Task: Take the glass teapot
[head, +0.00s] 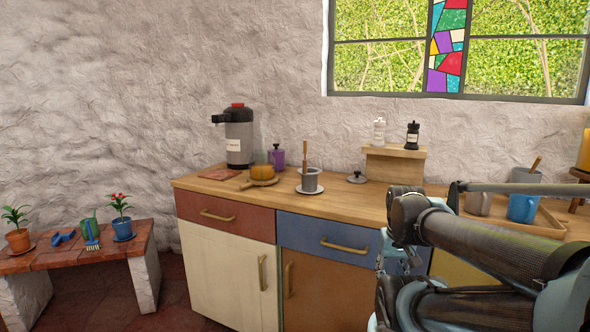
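I cannot make out a glass teapot in the head view. A yellow-orange object (585,152) on a small dark wooden stand is cut off by the right edge, and I cannot tell what it is. My arm fills the lower right of the view, in front of the counter. I cannot make out my gripper's fingers.
A small shelf (394,163) holds two bottles. Blue mug (522,208) stands right. Bench (70,259) holds plants.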

